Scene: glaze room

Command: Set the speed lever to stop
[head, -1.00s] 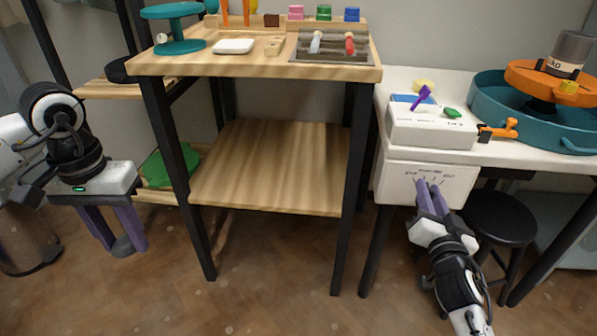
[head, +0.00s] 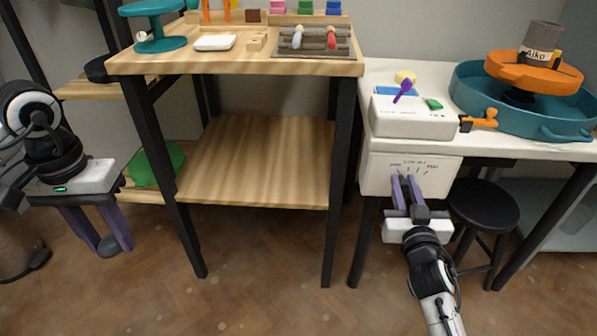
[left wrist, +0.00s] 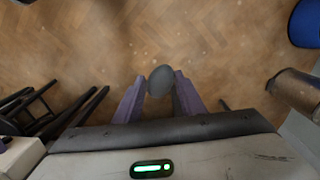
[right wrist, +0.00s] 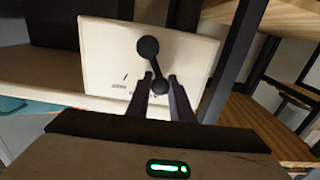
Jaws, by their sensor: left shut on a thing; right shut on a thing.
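The speed lever, a black arm with a round hub, shows in the right wrist view (right wrist: 149,55) on a white panel (head: 375,178). Its handle end slants to the lower right there, away from a printed mark and small label on the left. My right gripper (head: 404,180) is shut on the handle end, its fingers on either side. In the head view the fingers cover the lever, and several scale marks show above them; the lettering is too small to read surely. My left gripper (head: 109,245) is shut on a dark grey rounded thing (left wrist: 161,81), held above the floor.
Above the panel, a white box (head: 410,120) with small tools stands on a white table. An orange wheel (head: 535,75) sits in a teal basin (head: 470,95). A black stool (head: 482,205) stands at right. A wooden bench (head: 255,65) is between my arms.

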